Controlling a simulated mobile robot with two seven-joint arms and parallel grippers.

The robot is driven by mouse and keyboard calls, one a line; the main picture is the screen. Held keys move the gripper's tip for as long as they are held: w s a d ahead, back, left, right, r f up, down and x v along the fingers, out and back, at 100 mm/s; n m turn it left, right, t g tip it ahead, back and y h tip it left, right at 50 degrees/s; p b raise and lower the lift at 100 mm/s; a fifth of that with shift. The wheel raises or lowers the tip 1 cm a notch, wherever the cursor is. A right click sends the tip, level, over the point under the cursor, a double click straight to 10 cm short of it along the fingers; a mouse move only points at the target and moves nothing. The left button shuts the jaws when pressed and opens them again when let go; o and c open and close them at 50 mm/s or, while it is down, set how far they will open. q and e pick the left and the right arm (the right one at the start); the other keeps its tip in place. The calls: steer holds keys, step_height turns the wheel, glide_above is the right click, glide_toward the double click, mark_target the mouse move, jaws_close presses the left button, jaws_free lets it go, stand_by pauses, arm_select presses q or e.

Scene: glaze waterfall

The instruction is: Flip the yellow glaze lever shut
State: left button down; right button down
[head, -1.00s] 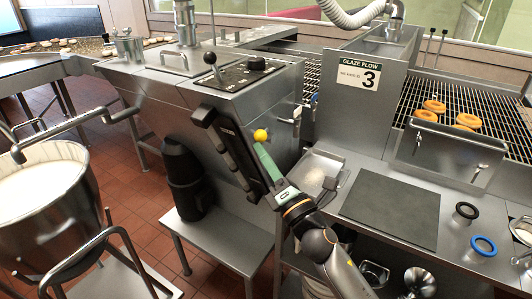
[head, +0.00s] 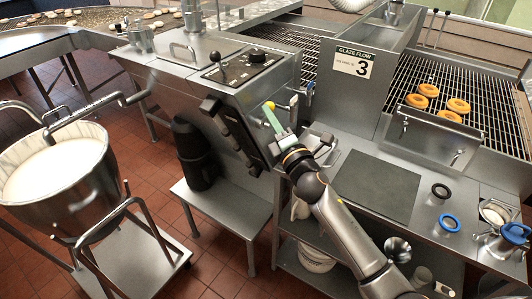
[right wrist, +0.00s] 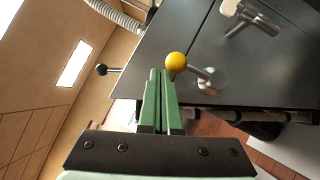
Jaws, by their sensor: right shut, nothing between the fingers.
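The yellow ball of the glaze lever (head: 270,104) shows small in front of the steel machine, at the tips of my right gripper (head: 269,112). In the right wrist view the yellow ball (right wrist: 176,62) sits on a short metal rod that runs right to a round fitting. The green fingers of my right gripper (right wrist: 160,75) are shut together and empty, their tips just left of and below the ball. I cannot tell whether they touch it. My left gripper is not in view.
A control panel with a black-knobbed lever (head: 215,57) tops the machine. A GLAZE FLOW 3 sign (head: 354,62) stands to the right, beside a rack with doughnuts (head: 429,90). A kettle of white glaze (head: 52,175) stands at left. A dark mat (head: 375,187) lies bare on the counter.

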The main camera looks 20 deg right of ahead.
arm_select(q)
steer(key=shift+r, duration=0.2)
arm_select(e)
steer(key=shift+w+d+r, duration=0.25)
steer(key=shift+w+d, duration=0.05)
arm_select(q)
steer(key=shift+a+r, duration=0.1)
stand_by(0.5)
